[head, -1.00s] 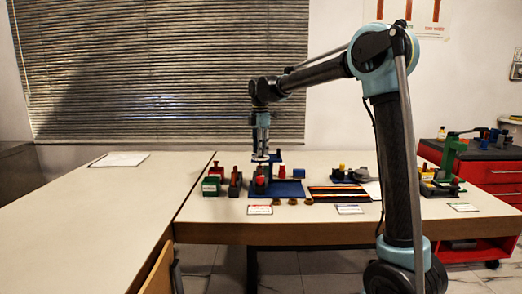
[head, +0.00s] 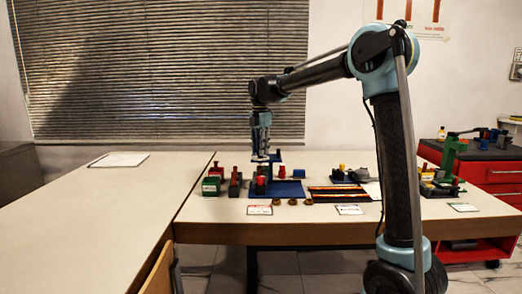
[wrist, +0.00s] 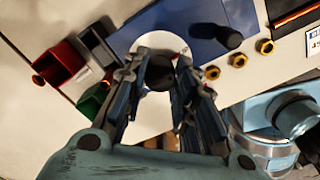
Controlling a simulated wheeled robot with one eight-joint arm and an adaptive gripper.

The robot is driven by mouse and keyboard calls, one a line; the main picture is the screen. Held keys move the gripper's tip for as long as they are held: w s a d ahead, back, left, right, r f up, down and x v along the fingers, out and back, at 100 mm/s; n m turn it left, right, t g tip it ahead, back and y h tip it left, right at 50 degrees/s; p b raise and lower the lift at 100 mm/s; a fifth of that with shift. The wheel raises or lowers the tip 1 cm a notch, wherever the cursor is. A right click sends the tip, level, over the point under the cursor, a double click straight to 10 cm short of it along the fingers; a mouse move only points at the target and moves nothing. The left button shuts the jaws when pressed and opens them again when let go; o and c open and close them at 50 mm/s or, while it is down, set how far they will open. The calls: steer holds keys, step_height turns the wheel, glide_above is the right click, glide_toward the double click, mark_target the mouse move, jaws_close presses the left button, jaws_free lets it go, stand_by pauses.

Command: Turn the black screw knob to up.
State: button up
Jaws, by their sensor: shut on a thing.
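The black screw knob (wrist: 160,73) shows as a dark round top between my fingers in the wrist view. My gripper (wrist: 157,80) points down over it, with a finger on each side, shut on the knob. Behind the knob is a pale round dial (wrist: 149,43) with a small red mark, partly covered by the fingers. The dial sits by a blue plate (wrist: 196,43). In the head view my gripper (head: 260,157) is over the blue rig (head: 291,188); the knob is too small and hidden to make out there. I cannot tell which way the knob points.
A black cylinder (wrist: 229,37) stands on the blue plate, with brass nuts (wrist: 239,60) beside it. Red (wrist: 60,64) and green (wrist: 93,103) boxes lie left. In the head view, the left table (head: 90,205) is mostly bare.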

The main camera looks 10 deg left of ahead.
steer(key=shift+w, duration=0.15)
steer(key=o, duration=1.1)
steer(key=shift+r, duration=0.2)
step_height(320, 180, up, 12)
steer(key=shift+f, duration=0.25)
